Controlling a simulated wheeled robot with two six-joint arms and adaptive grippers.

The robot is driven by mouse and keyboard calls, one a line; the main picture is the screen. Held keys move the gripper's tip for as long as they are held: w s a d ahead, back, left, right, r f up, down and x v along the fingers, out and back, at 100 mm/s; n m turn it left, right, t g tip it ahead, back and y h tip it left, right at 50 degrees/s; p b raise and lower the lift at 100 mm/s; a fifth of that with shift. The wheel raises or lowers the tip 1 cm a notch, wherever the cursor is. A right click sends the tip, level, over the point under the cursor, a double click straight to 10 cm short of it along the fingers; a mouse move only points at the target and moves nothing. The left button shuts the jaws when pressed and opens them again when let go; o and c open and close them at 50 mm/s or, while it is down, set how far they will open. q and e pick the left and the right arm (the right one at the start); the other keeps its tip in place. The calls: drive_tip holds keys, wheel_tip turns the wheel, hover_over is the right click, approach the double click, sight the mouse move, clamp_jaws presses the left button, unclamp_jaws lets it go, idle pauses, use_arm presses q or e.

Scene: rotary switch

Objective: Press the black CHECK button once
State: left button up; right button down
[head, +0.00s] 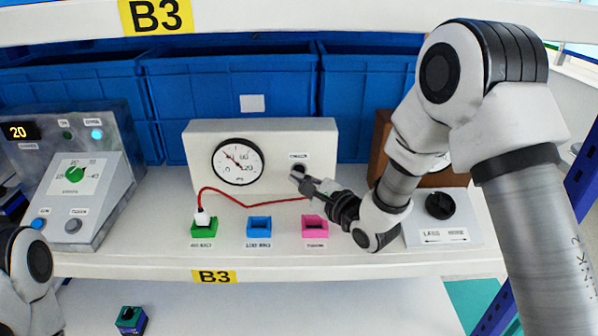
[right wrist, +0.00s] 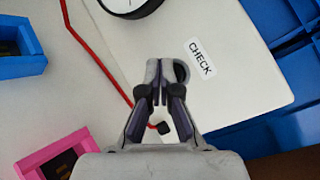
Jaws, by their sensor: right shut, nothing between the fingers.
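The black CHECK button (head: 299,167) sits on the front of the cream meter box (head: 312,135), under its small label. My right gripper (head: 301,178) is shut and empty, with its fingertips at the button, just below it in the picture. In the right wrist view the shut gripper (right wrist: 160,68) is beside the CHECK label (right wrist: 200,57). My left gripper is out of view.
A red lead (head: 240,199) runs from the green socket (head: 203,231) to behind my right gripper. Blue (head: 259,226) and pink (head: 315,227) sockets stand on the shelf. A black rotary knob (head: 440,205) is at right, a grey control box (head: 80,190) at left.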

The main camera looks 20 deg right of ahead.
drive_tip(key=shift+s+a, duration=0.1)
drive_tip(key=shift+s, duration=0.2)
drive_tip(key=shift+s+a, duration=0.25)
drive_tip(key=shift+s, duration=0.55)
drive_tip(key=shift+s+a, duration=0.2)
drive_tip(key=shift+s, duration=0.6)
drive_tip(key=shift+s+a, duration=0.25)
drive_tip(key=shift+s, duration=0.55)
